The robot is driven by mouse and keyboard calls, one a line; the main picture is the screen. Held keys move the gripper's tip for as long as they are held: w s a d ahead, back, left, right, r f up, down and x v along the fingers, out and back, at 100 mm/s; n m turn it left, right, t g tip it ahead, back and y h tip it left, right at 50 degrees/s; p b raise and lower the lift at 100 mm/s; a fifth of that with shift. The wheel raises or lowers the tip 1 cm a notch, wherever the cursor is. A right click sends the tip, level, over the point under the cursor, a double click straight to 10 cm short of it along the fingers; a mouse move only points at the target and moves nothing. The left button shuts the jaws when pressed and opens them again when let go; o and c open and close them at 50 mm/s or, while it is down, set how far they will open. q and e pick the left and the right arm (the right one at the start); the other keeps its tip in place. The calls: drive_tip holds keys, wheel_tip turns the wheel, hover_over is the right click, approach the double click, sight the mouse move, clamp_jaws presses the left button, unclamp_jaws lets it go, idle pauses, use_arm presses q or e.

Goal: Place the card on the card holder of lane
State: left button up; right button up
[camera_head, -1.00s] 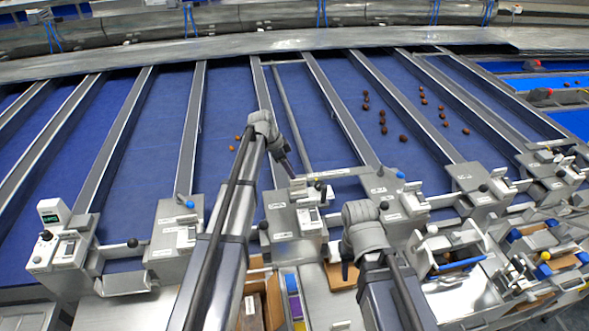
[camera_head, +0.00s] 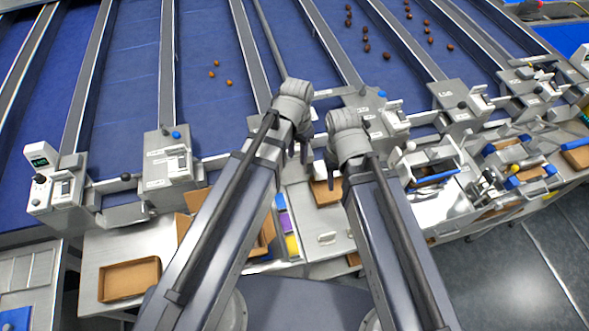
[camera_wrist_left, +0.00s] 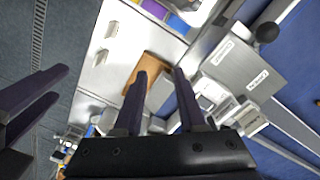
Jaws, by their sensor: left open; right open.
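My left gripper (camera_head: 297,156) is open over the front of a grey lane box near the middle of the head view. In the left wrist view its two dark fingers (camera_wrist_left: 160,85) are apart with nothing between them. My right gripper (camera_head: 334,160) is just to its right, its fingertips largely hidden by its own wrist; its dark fingers show at the left of the wrist view (camera_wrist_left: 38,105). White holder-like fittings stand on the lane boxes, one on the left box (camera_head: 178,161) and another in the wrist view (camera_wrist_left: 210,92). I cannot pick out a loose card.
Blue lanes (camera_head: 130,80) run back between metal dividers, with orange and brown dates (camera_head: 367,47) on them. A brown tray (camera_head: 129,279) sits on the bench at front left. Purple and yellow blocks (camera_head: 285,222) lie below the left gripper. Open floor is at lower right.

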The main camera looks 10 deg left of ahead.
use_arm(q)
drive_tip(key=s+n+y, duration=0.1)
drive_tip(key=s+n, duration=0.1)
drive_tip(key=s, duration=0.5)
drive_tip(key=shift+s+d, duration=0.15)
drive_tip(key=shift+s, duration=0.05)
wheel_tip(320, 180, down, 20)
drive_tip(key=b, duration=2)
drive_tip(key=shift+f, duration=0.15)
